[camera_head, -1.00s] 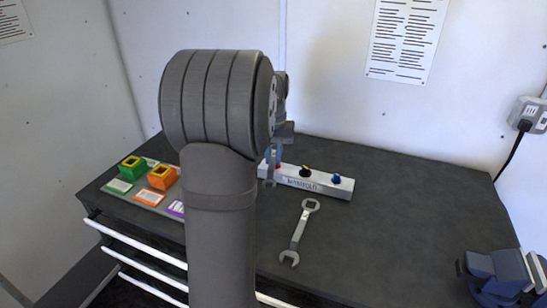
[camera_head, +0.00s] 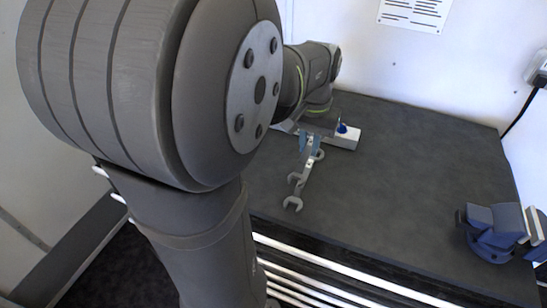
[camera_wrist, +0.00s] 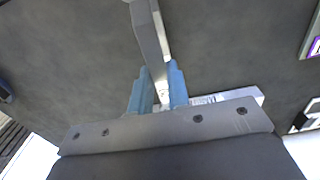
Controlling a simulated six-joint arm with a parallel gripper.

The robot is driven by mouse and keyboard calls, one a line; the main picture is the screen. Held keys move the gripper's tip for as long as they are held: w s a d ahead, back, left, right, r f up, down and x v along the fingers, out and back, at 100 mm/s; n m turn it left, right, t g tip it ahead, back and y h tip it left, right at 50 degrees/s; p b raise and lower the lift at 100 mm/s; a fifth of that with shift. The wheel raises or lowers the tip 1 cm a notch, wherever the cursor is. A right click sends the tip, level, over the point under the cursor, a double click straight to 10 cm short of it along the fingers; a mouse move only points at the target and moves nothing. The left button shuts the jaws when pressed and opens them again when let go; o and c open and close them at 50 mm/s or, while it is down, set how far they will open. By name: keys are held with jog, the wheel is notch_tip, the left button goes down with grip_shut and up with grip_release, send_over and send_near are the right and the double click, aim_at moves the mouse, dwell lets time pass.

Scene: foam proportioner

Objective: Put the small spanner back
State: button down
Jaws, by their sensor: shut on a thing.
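My gripper (camera_head: 309,143) is above the bench, in front of the white manifold block (camera_head: 345,138). Its blue fingers are shut on the small spanner (camera_head: 297,178), whose open jaw end points toward the front of the bench. In the wrist view the fingers (camera_wrist: 160,92) pinch the grey shaft of the small spanner (camera_wrist: 148,38), which extends away from them.
The blue knob (camera_head: 342,128) of the manifold block shows; my arm hides the block's left part. A blue vise (camera_head: 494,232) stands at the bench's right front. The dark bench top (camera_head: 410,165) between is clear. My arm covers the left side.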

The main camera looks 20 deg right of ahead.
send_over(275, 164)
notch_tip(275, 164, down, 6)
jog(key=shift+s+f, duration=0.1)
jog(key=shift+f, duration=2)
jog(key=shift+f, duration=0.1)
jog(key=c, duration=1.4)
grip_release()
jog(key=shift+o, duration=0.2)
notch_tip(275, 164, up, 12)
jog(key=shift+f, duration=4.4)
